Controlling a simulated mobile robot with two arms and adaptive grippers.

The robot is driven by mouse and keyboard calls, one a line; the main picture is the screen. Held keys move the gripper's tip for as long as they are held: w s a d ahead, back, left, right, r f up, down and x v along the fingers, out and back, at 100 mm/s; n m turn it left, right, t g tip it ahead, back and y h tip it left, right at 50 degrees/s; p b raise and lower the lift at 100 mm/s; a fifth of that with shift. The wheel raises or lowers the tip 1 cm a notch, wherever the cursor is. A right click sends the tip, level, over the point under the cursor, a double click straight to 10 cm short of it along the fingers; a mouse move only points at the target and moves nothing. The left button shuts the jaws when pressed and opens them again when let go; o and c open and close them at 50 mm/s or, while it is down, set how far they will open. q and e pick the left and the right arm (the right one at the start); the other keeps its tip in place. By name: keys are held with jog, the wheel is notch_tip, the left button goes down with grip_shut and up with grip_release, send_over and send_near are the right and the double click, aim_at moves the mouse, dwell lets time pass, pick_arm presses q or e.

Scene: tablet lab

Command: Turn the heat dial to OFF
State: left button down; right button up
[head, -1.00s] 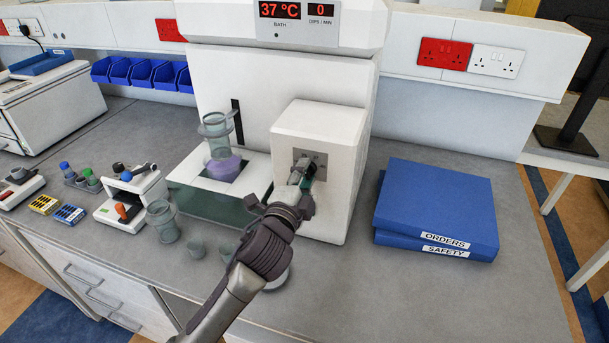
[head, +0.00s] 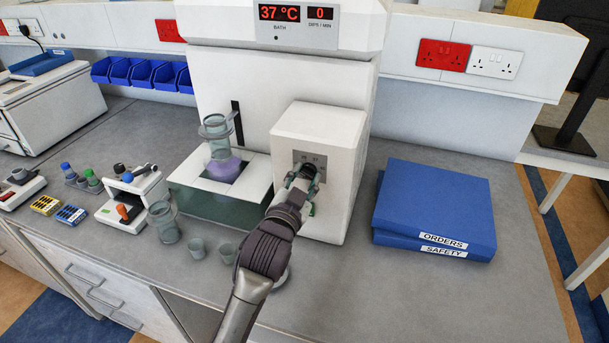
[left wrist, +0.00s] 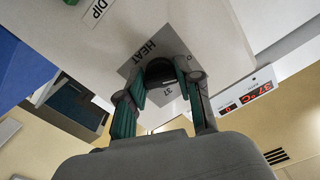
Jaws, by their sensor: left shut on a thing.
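The dark heat dial (left wrist: 159,70) sits on a grey plate marked HEAT and 37 in the left wrist view. The plate (head: 311,158) is on the front of the white control box (head: 318,130) in the head view, where my gripper hides most of the dial. My left gripper (left wrist: 161,80) has its green-padded fingers on both sides of the dial and is shut on it. In the head view the gripper (head: 303,180) reaches up to the plate from below. The dial's exact pointer direction is hard to tell.
The bath display (head: 297,12) reads 37 °C and 0 dips/min. A glass vessel with purple liquid (head: 223,168) stands left of the box. Small cups (head: 197,248) and a beaker (head: 164,222) stand at the front. Blue binders (head: 435,205) lie to the right.

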pick_arm(q)
jog(key=shift+f+n, duration=0.1)
jog(key=shift+n, duration=0.8)
jog(key=c, duration=0.8)
grip_release()
jog(key=shift+o, duration=0.2)
jog(key=v, duration=1.2)
